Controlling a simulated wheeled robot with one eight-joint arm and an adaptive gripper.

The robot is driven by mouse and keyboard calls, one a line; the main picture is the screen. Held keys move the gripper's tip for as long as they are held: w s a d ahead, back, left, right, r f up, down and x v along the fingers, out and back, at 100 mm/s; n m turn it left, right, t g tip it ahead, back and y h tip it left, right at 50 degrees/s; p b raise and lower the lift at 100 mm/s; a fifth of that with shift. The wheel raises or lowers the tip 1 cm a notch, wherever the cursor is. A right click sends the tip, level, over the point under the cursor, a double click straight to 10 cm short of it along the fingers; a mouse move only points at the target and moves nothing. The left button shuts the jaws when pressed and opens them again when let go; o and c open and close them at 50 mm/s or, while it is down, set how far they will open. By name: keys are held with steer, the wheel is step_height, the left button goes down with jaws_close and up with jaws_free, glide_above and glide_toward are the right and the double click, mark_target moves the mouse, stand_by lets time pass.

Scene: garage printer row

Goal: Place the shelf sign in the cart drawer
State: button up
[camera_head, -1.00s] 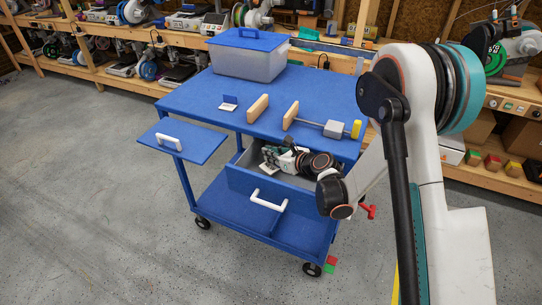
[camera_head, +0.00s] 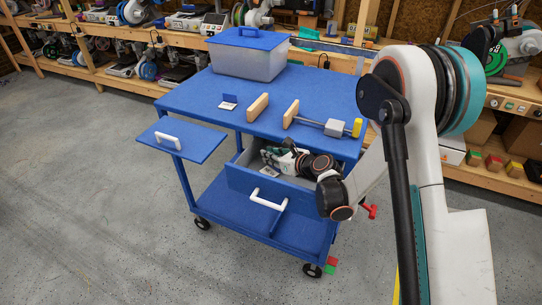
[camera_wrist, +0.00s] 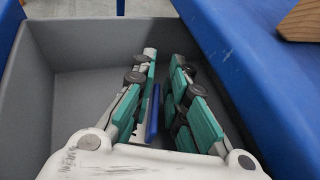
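A small sign with an upright blue panel (camera_wrist: 153,112) and a white foot shows between my fingers inside the grey cart drawer (camera_wrist: 88,72). In the head view its white part (camera_head: 268,172) lies low in the open drawer (camera_head: 243,180). My gripper (camera_wrist: 164,62) reaches down into the drawer; its teal-padded fingers stand apart on either side of the blue panel, with a gap visible at the right finger. The sign's underside is hidden. A similar blue and white sign (camera_head: 228,102) stands on the cart top (camera_head: 200,88).
A blue side leaf (camera_head: 182,139) sticks out left. Open floor (camera_head: 80,200) lies left of the cart.

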steer(key=shift+r, duration=0.15)
steer(key=shift+r+p, duration=0.3)
steer(key=shift+p, duration=0.15)
steer(key=s+d+r+n+g+h+p, duration=0.15)
steer(key=s+d+r+n+h, duration=0.25)
steer(key=s+d+r+n, duration=1)
steer(key=s+d+r+n+h, duration=0.3)
steer(key=s+d+n, duration=0.3)
steer(key=s, duration=0.4)
steer(key=s+d+r+n+h, duration=0.3)
steer(key=s+d+n, duration=0.3)
steer(key=s, duration=0.5)
steer(key=shift+s+r+p, duration=0.3)
steer(key=shift+r+p, duration=0.1)
steer(key=shift+r, duration=0.4)
